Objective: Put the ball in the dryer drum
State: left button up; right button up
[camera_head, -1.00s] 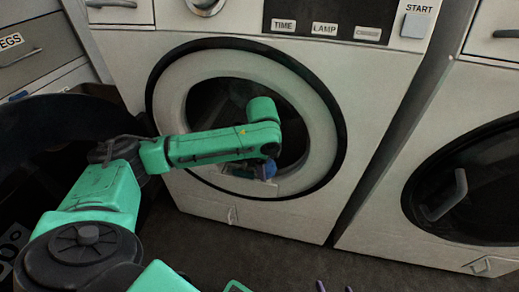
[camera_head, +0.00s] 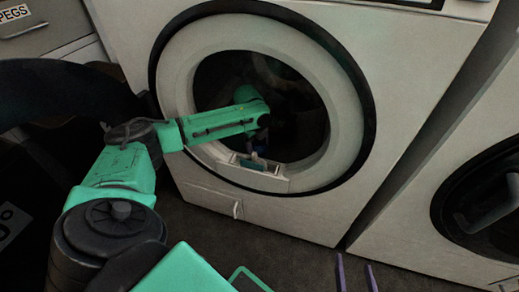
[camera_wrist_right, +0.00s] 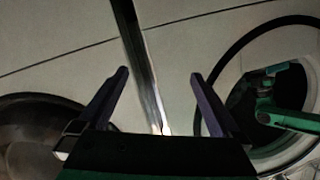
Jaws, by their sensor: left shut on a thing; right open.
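The dryer drum (camera_head: 297,105) is the dark round opening inside the pale ring of the left machine, with its door open. My left arm reaches into it, and my left gripper (camera_head: 256,150) is just inside the opening near its lower left. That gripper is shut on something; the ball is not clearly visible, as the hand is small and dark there. My right gripper (camera_head: 356,275) shows only its two purple fingertips at the bottom edge. In the right wrist view it (camera_wrist_right: 160,73) is open and empty, in front of the pale machine fronts.
A second machine (camera_head: 420,215) with a dark round door (camera_head: 480,200) stands to the right, with a narrow gap between the two. The lower lip (camera_head: 265,177) of the drum opening lies close under my left gripper. A drawer unit marked PEGS (camera_head: 40,50) is at upper left.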

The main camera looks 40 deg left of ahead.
pick_arm(q)
jog(key=shift+f, duration=0.1)
jog(key=o, duration=1.5)
jog(key=shift+c, duration=0.2)
